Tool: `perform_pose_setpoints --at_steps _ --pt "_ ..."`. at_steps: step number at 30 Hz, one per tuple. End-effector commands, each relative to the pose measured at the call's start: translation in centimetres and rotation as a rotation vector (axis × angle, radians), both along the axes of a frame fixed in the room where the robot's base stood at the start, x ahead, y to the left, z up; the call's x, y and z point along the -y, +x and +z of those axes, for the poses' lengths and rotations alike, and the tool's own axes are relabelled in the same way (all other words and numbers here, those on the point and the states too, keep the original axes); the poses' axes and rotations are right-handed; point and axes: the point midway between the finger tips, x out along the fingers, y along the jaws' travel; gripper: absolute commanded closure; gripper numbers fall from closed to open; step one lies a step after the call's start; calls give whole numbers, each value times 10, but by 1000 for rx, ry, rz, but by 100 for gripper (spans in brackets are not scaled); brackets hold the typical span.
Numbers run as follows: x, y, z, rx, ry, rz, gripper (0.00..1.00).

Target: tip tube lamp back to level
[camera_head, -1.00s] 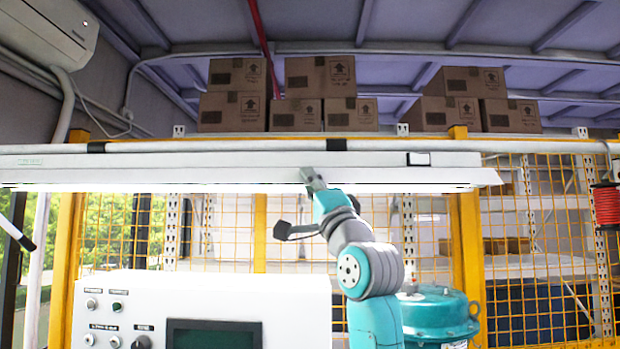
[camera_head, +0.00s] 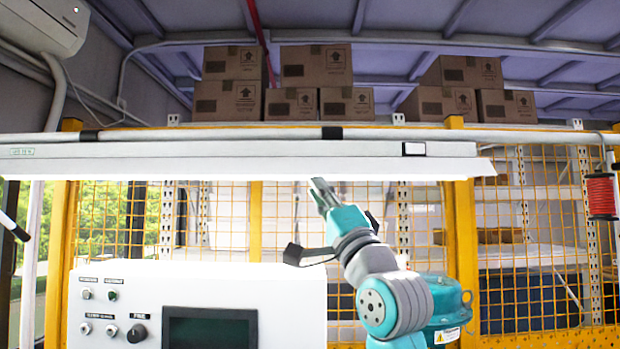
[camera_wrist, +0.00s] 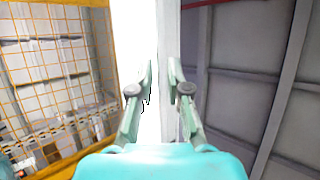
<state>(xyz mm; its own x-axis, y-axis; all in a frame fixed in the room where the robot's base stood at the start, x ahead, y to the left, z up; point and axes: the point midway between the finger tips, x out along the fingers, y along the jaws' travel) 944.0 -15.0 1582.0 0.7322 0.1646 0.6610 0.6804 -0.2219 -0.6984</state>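The tube lamp (camera_head: 230,161) is a long white housing across the upper middle of the head view, with a bright glowing lower edge. Its long edges look close to level there; any tilt about its length is hard to tell. In the wrist view the lamp (camera_wrist: 135,25) is a glaring white strip beside a grey face, running beyond the fingertips. My gripper (camera_head: 317,184) points up at the lamp's lower edge, right of the middle. Its two fingers (camera_wrist: 161,78) stand a narrow gap apart, with nothing clearly held. Contact with the lamp cannot be told.
A pipe (camera_head: 230,133) runs just above the lamp. A yellow mesh fence (camera_head: 100,225) stands behind. A white control cabinet (camera_head: 200,285) is at the lower left, a teal machine (camera_head: 440,310) at the lower right. Cardboard boxes (camera_head: 320,67) sit high behind.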

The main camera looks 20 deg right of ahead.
Motion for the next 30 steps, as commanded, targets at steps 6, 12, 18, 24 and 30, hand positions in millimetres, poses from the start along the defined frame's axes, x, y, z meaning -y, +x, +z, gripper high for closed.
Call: perform_pose_setpoints --at_steps 6,12,18,24,30 --pt "6 -24 -24 -2 -1 -1 84" --pt "8 -34 -32 -1 0 0 84" --pt "8 -35 -33 -1 0 0 84" --pt "8 -35 -32 -1 0 0 84" --pt "9 -31 -46 -13 -3 -10 84"
